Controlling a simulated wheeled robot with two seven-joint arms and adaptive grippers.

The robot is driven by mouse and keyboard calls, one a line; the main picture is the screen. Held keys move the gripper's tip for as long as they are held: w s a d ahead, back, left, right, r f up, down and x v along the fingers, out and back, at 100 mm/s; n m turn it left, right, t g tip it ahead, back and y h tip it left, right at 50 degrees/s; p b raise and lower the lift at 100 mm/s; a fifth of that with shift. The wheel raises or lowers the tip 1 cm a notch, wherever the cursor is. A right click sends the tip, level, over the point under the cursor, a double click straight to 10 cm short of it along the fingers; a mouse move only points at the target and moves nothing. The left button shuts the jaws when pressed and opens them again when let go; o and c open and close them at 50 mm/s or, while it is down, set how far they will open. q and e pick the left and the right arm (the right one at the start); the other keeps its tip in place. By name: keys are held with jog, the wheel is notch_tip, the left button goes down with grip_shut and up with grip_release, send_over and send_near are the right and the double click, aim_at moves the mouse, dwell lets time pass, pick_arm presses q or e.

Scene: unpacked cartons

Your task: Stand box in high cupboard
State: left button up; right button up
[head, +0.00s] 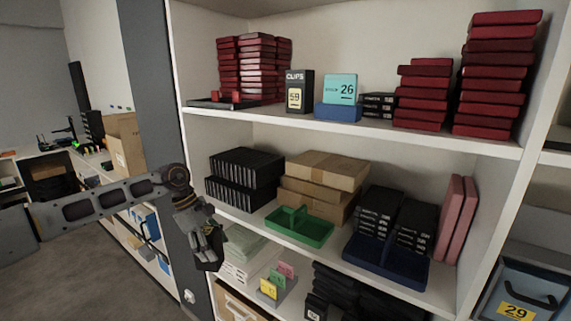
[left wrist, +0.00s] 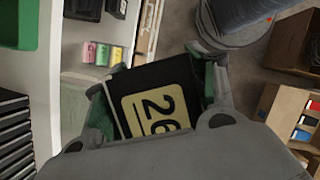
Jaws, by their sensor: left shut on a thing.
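My left gripper (head: 207,238) is shut on a small black box (left wrist: 175,85), in front of the left edge of the cupboard, just below the middle shelf's level. In the left wrist view the box shows a cream label with a number that looks like 26, turned sideways, between the fingers (left wrist: 155,95). In the head view the box is dark and partly hidden by the fingers. The open cupboard (head: 350,139) has a top shelf with a black CLIPS box (head: 299,92) marked 59 and a teal box (head: 340,89) marked 26 standing upright. My right gripper is not in view.
Red box stacks (head: 498,75) fill the top shelf's right; more (head: 257,60) stand at its left. The middle shelf holds black boxes (head: 243,175), cartons (head: 325,170), a green tray (head: 300,226) and a blue tray (head: 385,262). A grey upright panel (head: 150,75) borders the cupboard's left.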

pick_arm(q)
jog(key=s+f+m+g+y, duration=0.1)
jog(key=s+f+m, duration=0.3)
jog(key=f, duration=0.3)
jog(key=s+f+m+g+y+b, duration=0.1)
jog(key=s+f+m+y, duration=0.1)
jog(key=s+f+m, duration=0.2)
jog(key=s+a+f+m+g+y, duration=0.1)
jog(key=s+f+m, duration=0.3)
jog(key=f+m, duration=0.4)
jog(key=shift+f+g+y, duration=0.3)
jog(key=shift+f+g, duration=0.1)
jog(key=shift+f, duration=1.05)
jog(key=shift+s+a, duration=0.1)
dwell(1.0)
